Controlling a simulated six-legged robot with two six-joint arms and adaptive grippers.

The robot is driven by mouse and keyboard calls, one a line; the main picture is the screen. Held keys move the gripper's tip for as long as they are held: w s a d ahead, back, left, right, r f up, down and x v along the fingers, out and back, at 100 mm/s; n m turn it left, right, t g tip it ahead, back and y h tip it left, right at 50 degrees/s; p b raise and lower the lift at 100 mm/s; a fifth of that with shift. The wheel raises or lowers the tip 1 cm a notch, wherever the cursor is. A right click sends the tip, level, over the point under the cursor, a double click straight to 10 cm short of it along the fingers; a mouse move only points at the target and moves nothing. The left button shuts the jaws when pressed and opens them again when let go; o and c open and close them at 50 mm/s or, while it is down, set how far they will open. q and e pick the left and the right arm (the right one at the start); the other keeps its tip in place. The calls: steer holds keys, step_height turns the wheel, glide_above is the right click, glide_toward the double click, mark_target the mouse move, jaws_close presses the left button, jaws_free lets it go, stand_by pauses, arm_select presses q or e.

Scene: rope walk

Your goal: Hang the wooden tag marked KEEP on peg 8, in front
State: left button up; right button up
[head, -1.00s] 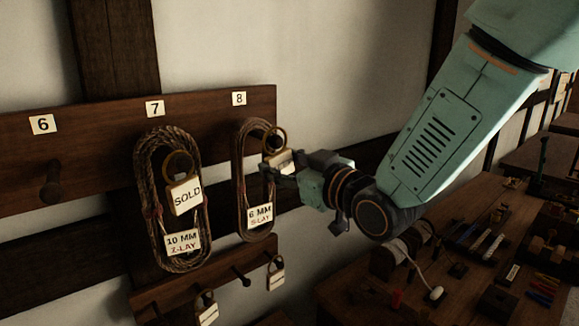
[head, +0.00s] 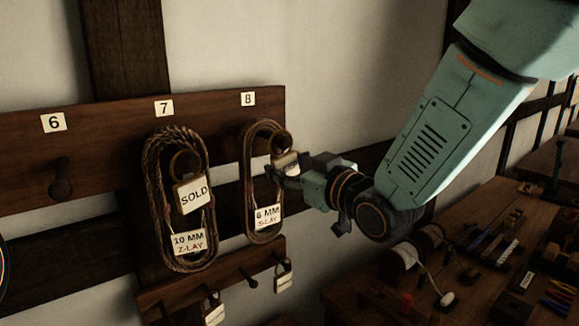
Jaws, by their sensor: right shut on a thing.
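A dark wooden board carries pegs under the number plates 6, 7 and 8. Below plate 8 (head: 248,99), a rope coil (head: 249,190) with a "6 MM S-LAY" label (head: 268,217) hangs on peg 8 (head: 282,141). My right gripper (head: 281,173) is shut on a pale tag (head: 286,160) just in front of this coil, at its right side. The gripper covers much of the tag, and its marking cannot be read. The tag's ring is at the peg's end; I cannot tell whether it is around the peg. My left gripper is out of view.
A "10 MM Z-LAY" coil (head: 157,200) with a SOLD tag (head: 194,194) hangs under 7. Peg 6 (head: 61,188) is bare. Padlock-shaped tags (head: 284,277) hang on a lower rail (head: 216,278). A cluttered bench (head: 470,270) stands at right.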

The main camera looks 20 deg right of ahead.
steer(key=o, duration=0.7)
steer(key=shift+w+a, duration=0.1)
steer(key=shift+a, duration=0.1)
steer(key=o, duration=0.3)
steer(key=shift+o, duration=0.6)
steer(key=shift+d, duration=0.2)
steer(key=v, duration=0.7)
steer(key=shift+s, duration=0.25)
